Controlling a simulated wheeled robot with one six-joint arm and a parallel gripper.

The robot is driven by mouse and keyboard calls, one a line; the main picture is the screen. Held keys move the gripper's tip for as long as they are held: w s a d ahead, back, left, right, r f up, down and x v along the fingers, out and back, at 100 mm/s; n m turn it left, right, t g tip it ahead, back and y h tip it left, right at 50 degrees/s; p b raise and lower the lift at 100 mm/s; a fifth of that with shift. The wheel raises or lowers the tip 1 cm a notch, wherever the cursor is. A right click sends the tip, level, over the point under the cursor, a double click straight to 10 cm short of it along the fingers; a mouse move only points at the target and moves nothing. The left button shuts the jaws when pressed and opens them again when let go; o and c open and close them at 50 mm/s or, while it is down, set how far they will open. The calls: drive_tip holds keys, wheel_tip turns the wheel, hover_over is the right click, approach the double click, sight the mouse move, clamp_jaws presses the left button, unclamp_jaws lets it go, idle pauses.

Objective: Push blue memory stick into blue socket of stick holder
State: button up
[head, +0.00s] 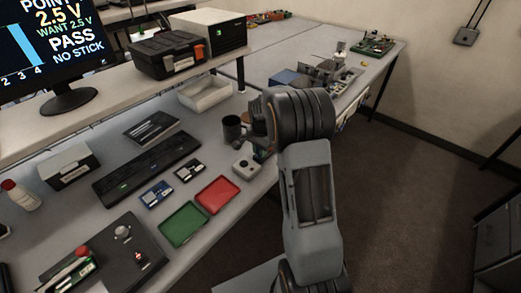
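A small blue square item (157,193) with pale and dark parts lies flat on the bench, left of the red tray. I cannot tell whether it is the stick holder, and no blue memory stick or blue socket can be made out. A similar dark square item (190,171) lies just behind it. My gripper (262,130) is mostly hidden by my arm's wrist, over the bench's right edge near a dark mug. Its fingers do not show clearly, nor anything they may hold.
A green tray (183,224) and a red tray (218,194) lie near the front edge. A small pale box with a round knob (246,166) sits close to my arm. A dark mug (232,128), keyboard (146,169) and white bin (206,94) stand behind. The monitor (45,45) reads "PASS NO STICK".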

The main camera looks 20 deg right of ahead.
drive_tip(key=o, duration=0.4)
drive_tip(key=shift+r, duration=0.1)
wheel_tip(320, 180, up, 14)
drive_tip(key=b, duration=0.1)
drive_tip(key=shift+f, duration=0.2)
idle(0.8)
drive_tip(key=s+a+n+t, duration=0.2)
drive_tip(key=s+a+n, duration=0.3)
drive_tip(key=s, duration=0.6)
drive_tip(key=s+a+n+t, duration=0.2)
drive_tip(key=s+a+n, duration=0.3)
drive_tip(key=s+n, duration=0.3)
drive_tip(key=shift+s+a+f, duration=0.2)
drive_tip(key=shift+s+a, duration=0.05)
drive_tip(key=shift+s, duration=1.25)
